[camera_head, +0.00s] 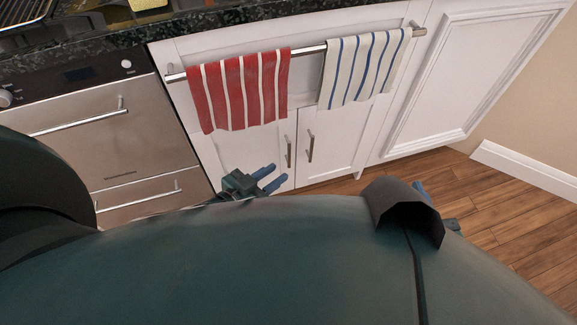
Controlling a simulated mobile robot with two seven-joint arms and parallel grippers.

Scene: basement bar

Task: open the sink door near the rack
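The white sink cabinet has two doors under a towel bar. The left sink door (237,155) and the right sink door (332,140) both look shut, with upright metal handles (288,151) and (310,148) side by side where they meet. My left gripper (270,179) has blue fingers held apart, open and empty, in front of the left door's lower part, just left of and below its handle. My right gripper (421,190) shows only as a bit of blue behind my own body at the right; its fingers are mostly hidden.
A red striped towel (240,90) and a white and blue striped towel (364,68) hang from the metal bar (310,50) above the doors. A steel oven (110,140) stands at the left. The wooden floor (520,215) is clear at the right.

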